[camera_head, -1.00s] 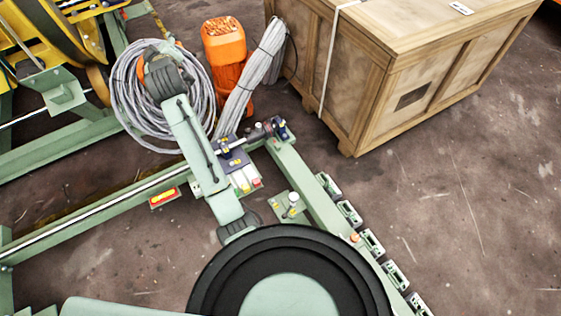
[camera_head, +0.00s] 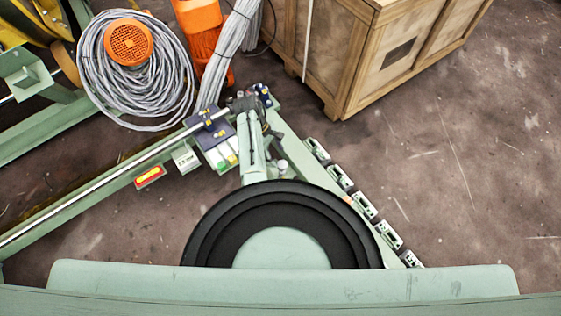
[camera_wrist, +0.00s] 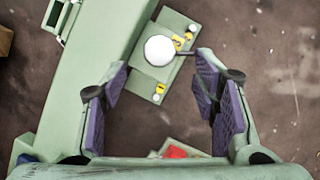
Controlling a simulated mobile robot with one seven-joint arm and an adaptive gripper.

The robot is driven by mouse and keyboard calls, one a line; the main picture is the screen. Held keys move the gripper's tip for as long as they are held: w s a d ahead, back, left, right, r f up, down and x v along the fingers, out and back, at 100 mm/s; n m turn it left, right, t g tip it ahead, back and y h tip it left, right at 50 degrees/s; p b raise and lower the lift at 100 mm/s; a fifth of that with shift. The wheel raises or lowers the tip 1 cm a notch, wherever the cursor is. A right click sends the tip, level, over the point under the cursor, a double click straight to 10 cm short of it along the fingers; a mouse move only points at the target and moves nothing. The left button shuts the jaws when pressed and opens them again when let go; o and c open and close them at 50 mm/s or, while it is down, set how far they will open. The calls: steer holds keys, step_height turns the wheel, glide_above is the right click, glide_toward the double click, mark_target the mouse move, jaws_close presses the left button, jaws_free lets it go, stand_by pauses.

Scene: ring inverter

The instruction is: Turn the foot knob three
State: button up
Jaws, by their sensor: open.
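In the wrist view, a white round knob (camera_wrist: 160,50) stands on a green plate with yellow-marked bolts, beside a green beam (camera_wrist: 92,70). My gripper (camera_wrist: 162,80) is open, with purple-padded fingers spread on either side and nothing between the tips. The knob lies just beyond the fingertips, roughly centred, and no contact shows. In the head view, a white knob (camera_head: 282,164) shows at the right edge of my arm. My arm hides most of the plate and the gripper's fingers there. No number shows on the knob, so I cannot tell that it is three.
A row of green fittings (camera_head: 363,205) lines the beam's right side. A purple-topped block (camera_head: 213,130) stands left of my arm. A cable coil (camera_head: 135,95), orange motor (camera_head: 128,42) and wooden crate (camera_head: 345,70) lie behind. The floor on the right is clear.

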mark_target(282, 163)
steer(key=x, duration=0.6)
steer(key=shift+f+b, duration=0.1)
steer(key=shift+b, duration=0.2)
steer(key=c, duration=1.1)
steer(key=shift+c, duration=0.2)
steer(key=shift+m, duration=0.4)
